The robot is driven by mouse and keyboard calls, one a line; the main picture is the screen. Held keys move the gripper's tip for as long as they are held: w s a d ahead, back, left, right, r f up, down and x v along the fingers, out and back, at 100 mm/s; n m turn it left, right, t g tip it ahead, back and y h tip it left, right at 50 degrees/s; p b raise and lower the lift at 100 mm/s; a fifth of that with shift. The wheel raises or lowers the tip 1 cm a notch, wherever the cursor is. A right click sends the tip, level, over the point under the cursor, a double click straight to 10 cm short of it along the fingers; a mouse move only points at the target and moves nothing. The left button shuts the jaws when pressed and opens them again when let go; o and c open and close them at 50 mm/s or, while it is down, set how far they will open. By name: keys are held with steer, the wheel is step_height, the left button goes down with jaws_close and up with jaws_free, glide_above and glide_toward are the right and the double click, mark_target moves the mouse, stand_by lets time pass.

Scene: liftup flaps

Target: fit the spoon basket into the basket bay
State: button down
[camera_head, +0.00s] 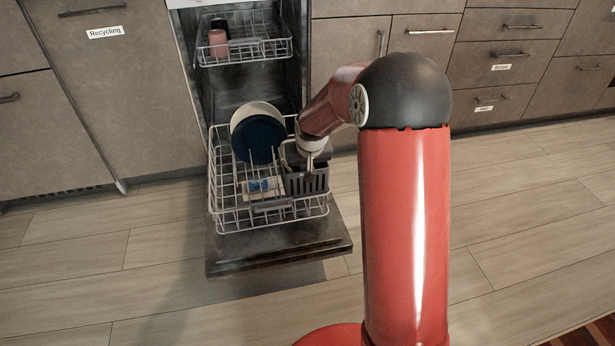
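The spoon basket (306,183) is a dark grey slotted basket at the right side of the pulled-out lower dishwasher rack (232,213). It looks upright, but I cannot tell whether it rests on the rack floor or hangs just above it. The basket bay is not clearly distinguishable; the basket and my arm cover that part of the rack. My gripper (310,160) is at the top of the basket, pointing down. Its fingers are small and partly hidden, so I cannot tell whether they are closed on the basket.
Dark blue and white plates (257,138) stand at the rack's back. The upper rack (262,50) holds cups (218,42). The open dishwasher door (280,256) lies below. Floor left of it is clear.

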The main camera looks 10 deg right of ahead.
mark_target(306, 187)
stand_by(0.5)
steer(key=shift+f, duration=0.15)
steer(key=shift+f+b, duration=2.95)
steer(key=shift+f, duration=1.15)
steer(key=c, duration=1.6)
jaws_free()
steer(key=shift+o, duration=0.2)
steer(key=shift+s, duration=0.1)
steer(key=shift+p+v, duration=0.85)
steer(key=shift+v, duration=3.05)
